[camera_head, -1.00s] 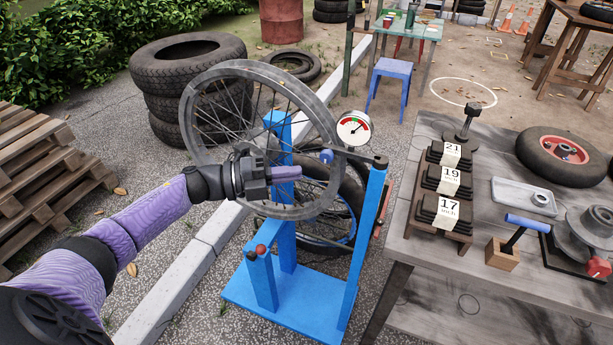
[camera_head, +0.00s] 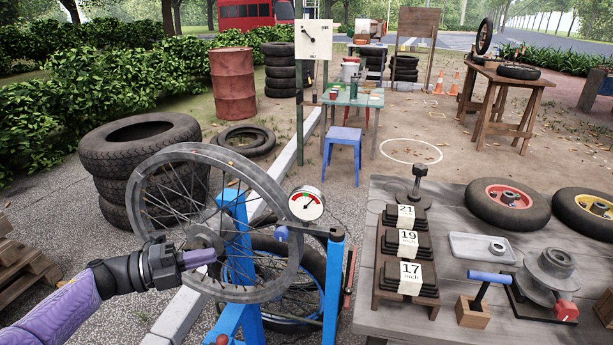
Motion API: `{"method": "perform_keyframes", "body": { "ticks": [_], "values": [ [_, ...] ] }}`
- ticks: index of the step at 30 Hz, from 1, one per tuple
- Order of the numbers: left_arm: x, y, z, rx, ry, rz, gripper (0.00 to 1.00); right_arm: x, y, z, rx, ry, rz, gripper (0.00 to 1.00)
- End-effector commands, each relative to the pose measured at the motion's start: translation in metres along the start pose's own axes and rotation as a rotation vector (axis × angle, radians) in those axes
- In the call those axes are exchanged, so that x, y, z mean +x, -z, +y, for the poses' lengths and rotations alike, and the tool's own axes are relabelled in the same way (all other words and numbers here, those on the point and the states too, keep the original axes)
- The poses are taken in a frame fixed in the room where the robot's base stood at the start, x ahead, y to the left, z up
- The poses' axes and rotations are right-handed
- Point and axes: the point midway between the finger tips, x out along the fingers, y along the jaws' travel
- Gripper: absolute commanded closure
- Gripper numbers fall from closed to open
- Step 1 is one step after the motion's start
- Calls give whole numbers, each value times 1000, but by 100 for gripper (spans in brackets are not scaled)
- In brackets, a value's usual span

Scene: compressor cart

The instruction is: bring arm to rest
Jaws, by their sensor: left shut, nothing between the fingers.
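My left gripper (camera_head: 196,259) is shut and empty. Its purple arm (camera_head: 62,315) comes in from the lower left. The gripper is in front of the spoked wheel (camera_head: 170,168), which stands upright in the blue stand (camera_head: 332,290). Its fingers overlap the wheel's lower part in the picture; I cannot tell whether they touch it. A round dial gauge (camera_head: 306,204) sits at the stand's top, beside the wheel's right rim. My right gripper is not in view.
A grey workbench (camera_head: 372,320) on the right holds labelled boxes (camera_head: 408,245), a red-hubbed wheel (camera_head: 508,203) and a blue-handled tool (camera_head: 490,277). Stacked tires (camera_head: 140,150) stand behind the wheel at left. A blue stool (camera_head: 343,142) and a rusty barrel (camera_head: 235,85) are farther back.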

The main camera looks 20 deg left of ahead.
Motion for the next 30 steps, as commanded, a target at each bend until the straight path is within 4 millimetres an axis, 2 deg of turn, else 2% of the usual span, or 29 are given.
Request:
{"method": "perform_keyframes", "body": {
  "ticks": [2, 5, 6, 8, 9, 11, 12, 14, 15, 18, 21, 25, 30],
  "values": [
    [0, -3, 36, -132, -4, -130, 100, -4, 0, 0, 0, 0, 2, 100],
    [-15, 2, 125, -438, -55, -443, 100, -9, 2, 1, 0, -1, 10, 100],
    [-27, 14, 166, -567, -93, -578, 100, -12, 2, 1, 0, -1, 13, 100],
    [-48, 40, 222, -742, -164, -763, 100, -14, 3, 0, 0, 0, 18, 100],
    [-63, 63, 255, -849, -217, -876, 100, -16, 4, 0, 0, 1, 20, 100],
    [-86, 104, 299, -997, -305, -1036, 100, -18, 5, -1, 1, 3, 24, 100],
    [-102, 136, 324, -1087, -370, -1137, 100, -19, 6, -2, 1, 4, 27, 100],
    [-125, 187, 354, -1210, -472, -1279, 100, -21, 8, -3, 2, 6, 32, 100],
    [-138, 222, 369, -1283, -541, -1364, 100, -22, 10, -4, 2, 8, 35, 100],
    [-166, 300, 390, -1423, -700, -1539, 100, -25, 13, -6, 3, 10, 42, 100],
    [-183, 354, 396, -1504, -818, -1651, 100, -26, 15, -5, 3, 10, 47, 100],
    [-191, 384, 396, -1544, -887, -1711, 100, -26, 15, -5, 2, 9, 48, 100],
    [-192, 385, 396, -1546, -891, -1715, 100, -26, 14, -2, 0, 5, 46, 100]
  ]
}}
